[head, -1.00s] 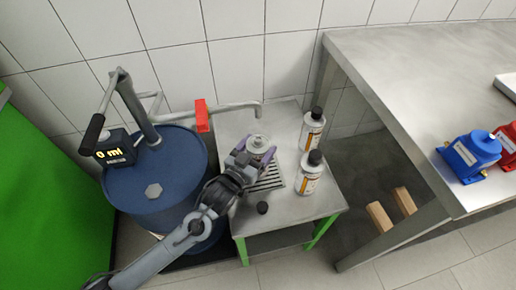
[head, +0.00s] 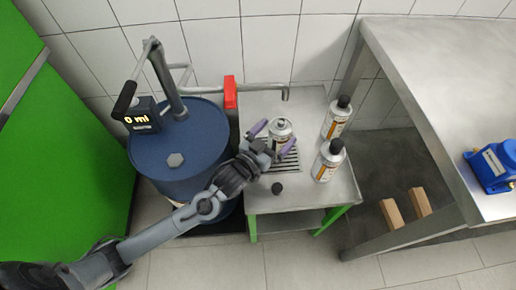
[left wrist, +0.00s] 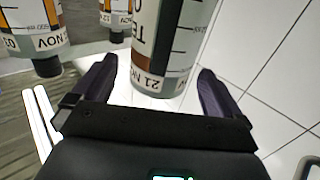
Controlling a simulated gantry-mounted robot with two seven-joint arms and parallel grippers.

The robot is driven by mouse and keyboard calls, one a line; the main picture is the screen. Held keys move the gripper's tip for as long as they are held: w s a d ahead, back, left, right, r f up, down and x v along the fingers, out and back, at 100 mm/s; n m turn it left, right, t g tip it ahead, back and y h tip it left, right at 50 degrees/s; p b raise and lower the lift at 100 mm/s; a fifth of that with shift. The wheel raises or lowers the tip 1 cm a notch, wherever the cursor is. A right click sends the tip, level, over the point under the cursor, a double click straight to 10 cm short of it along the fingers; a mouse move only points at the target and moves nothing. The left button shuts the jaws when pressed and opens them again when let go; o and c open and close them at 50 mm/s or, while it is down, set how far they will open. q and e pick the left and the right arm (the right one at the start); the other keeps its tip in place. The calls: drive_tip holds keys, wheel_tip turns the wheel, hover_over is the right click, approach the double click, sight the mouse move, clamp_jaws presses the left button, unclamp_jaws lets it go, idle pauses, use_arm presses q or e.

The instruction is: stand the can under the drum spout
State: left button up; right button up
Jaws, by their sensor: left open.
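An open can (head: 280,133) with a pale top and a printed label stands upright on the slotted drip grille (head: 288,160) of the small table. The drum spout (head: 285,94) ends just above and behind it in the head view; exact alignment is hard to tell. My left gripper (head: 274,137) is open, with its purple fingers on either side of the can. In the left wrist view the can (left wrist: 170,45) shows between the spread fingers (left wrist: 158,88), with gaps on both sides. My right gripper is not in view.
The blue drum (head: 165,150) with its pump stands left of the table (head: 310,193). Two capped cans (head: 337,118) (head: 328,160) stand right of the grille. A black cap (head: 277,188) lies in front. A steel bench (head: 440,90) is at the right.

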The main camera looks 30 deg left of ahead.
use_arm(q)
drive_tip(key=s+a+p, duration=0.1)
drive_tip(key=s+p, duration=0.1)
drive_tip(key=s, duration=0.7)
drive_tip(key=shift+a, duration=0.35)
